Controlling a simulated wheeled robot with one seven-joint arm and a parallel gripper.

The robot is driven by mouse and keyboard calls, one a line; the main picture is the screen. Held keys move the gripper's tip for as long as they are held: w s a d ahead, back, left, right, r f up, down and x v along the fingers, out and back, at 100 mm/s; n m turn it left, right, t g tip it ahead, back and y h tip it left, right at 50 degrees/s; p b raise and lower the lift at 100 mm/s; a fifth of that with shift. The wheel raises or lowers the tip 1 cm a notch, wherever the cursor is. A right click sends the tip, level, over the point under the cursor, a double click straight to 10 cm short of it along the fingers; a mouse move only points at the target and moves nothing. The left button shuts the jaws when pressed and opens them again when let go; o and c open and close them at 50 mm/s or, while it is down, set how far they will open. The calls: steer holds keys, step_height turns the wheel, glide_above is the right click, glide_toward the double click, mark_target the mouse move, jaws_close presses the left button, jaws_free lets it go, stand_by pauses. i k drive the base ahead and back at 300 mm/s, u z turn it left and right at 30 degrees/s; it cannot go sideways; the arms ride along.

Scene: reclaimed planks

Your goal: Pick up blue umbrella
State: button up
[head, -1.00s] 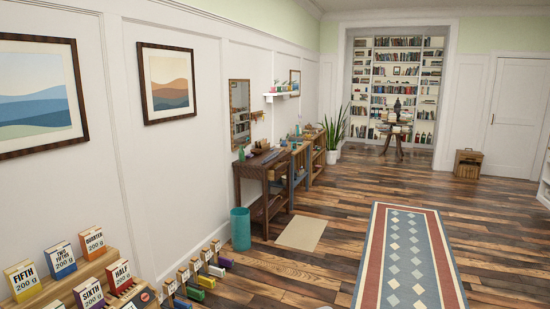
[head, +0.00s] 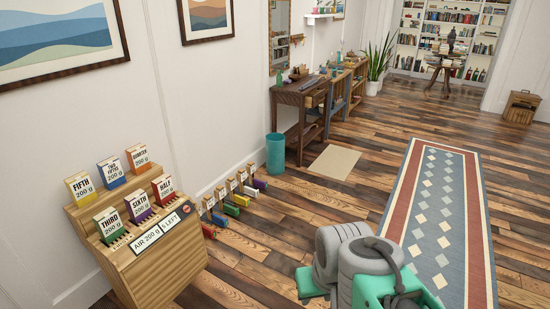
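I cannot make out a blue umbrella for certain. In the head view, a row of coloured items with small white tags (head: 232,203) lies on the floor along the left wall. One of them is blue (head: 219,218), but it is too small to tell what it is. A teal cylindrical bin (head: 275,154) stands beyond the row, near the desk; its contents are not visible. Grey and teal parts of my own body show at the bottom right. My gripper's fingers are not in view.
A wooden stand (head: 160,277) with labelled boxes is at the lower left. A dark desk (head: 302,95) and a low shelf stand along the wall. A beige mat (head: 334,161) and a patterned rug (head: 436,215) lie on the floor. The plank floor between the row and the rug is clear.

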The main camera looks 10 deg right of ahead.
mark_target(314, 81)
steer(key=z, duration=0.75)
steer(key=i, duration=8.85)
steer(key=u, duration=4.4)
